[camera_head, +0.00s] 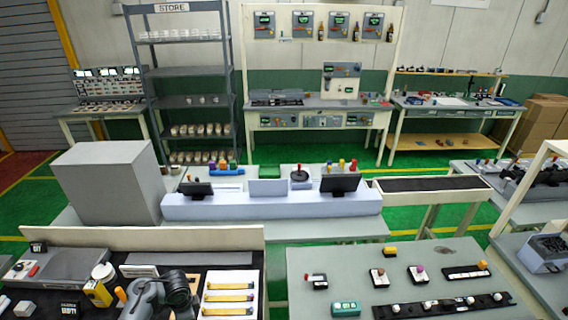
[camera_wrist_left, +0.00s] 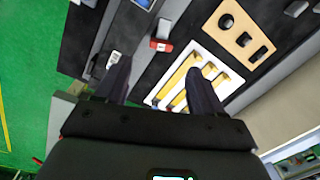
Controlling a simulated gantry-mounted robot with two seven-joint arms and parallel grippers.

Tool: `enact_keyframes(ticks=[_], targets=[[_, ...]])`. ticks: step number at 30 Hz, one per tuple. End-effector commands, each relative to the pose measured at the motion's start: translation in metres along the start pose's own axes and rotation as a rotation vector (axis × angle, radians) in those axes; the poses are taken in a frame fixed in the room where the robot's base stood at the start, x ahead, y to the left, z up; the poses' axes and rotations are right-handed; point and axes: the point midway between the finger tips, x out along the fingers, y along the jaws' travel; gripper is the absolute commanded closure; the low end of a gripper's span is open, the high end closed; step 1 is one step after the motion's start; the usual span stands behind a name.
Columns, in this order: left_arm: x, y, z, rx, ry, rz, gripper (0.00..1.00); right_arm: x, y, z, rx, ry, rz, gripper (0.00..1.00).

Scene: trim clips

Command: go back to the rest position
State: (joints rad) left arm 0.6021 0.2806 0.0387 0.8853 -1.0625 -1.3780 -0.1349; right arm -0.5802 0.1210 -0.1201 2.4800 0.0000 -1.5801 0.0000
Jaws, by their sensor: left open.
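My left arm comes in at the bottom of the head view, over the dark work mat; its fingers are not clear there. In the left wrist view my left gripper (camera_wrist_left: 160,78) is open, its two dark fingers spread with nothing held between them. A white tray (camera_head: 258,276) with yellow strips (camera_head: 229,298) lies just right of my arm in the head view. The tray also shows in the wrist view (camera_wrist_left: 208,47), beyond the fingers, with the right finger covering part of it. My right gripper is in neither view.
A low cream board (camera_head: 170,238) edges the back of the left bench. A yellow box (camera_head: 98,293) and a white round container (camera_head: 103,272) stand left of my arm. A grey table (camera_head: 440,258) with small parts stands to the right. Green floor (camera_wrist_left: 30,60) shows beside the bench.

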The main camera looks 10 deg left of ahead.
Motion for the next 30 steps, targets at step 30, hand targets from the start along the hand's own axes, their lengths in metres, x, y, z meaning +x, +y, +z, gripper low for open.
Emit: enact_keyframes(ticks=[30], targets=[[-0.129,0.306,0.041,-0.799,0.263,-0.117,0.32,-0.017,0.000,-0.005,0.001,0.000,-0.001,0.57]])
